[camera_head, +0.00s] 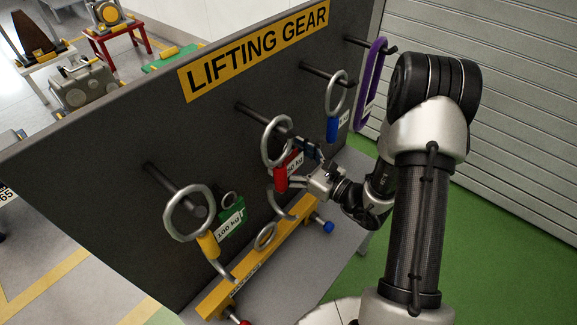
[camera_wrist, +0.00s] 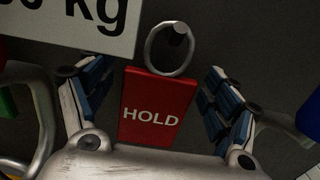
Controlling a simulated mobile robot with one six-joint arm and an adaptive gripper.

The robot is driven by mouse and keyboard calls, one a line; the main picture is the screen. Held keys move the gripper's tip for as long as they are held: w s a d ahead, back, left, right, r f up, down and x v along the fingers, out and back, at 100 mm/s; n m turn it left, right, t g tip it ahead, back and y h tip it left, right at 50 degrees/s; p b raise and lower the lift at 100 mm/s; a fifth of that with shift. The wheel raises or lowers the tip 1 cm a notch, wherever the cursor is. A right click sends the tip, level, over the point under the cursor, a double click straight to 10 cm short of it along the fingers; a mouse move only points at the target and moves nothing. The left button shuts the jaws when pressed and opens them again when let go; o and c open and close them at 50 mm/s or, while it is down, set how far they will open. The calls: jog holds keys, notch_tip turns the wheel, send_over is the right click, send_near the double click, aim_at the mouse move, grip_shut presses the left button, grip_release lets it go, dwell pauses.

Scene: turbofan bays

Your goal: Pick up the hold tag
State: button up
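The hold tag (camera_wrist: 157,112) is a red plate with white HOLD lettering in the wrist view. It hangs upright from a metal ring (camera_wrist: 170,50) on a short peg. My gripper (camera_wrist: 160,92) is open, with one blue-padded finger on each side of the tag and gaps between. The tag's lower edge is hidden behind the gripper body. In the head view my gripper (camera_head: 312,165) is at the middle hanging gear on the dark board. A red part (camera_head: 281,179) shows there beside a kg label; I cannot tell whether it is the tag.
The dark board (camera_head: 110,190) carries pegs with a yellow-sleeved hook (camera_head: 207,243), a green tag (camera_head: 232,220), a blue-sleeved hook (camera_head: 332,128) and a purple sling (camera_head: 372,80). A yellow bar (camera_head: 228,290) lies below on a grey shelf. A white kg label (camera_wrist: 75,30) is close to the left finger.

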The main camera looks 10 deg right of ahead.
jog(key=c, duration=1.1)
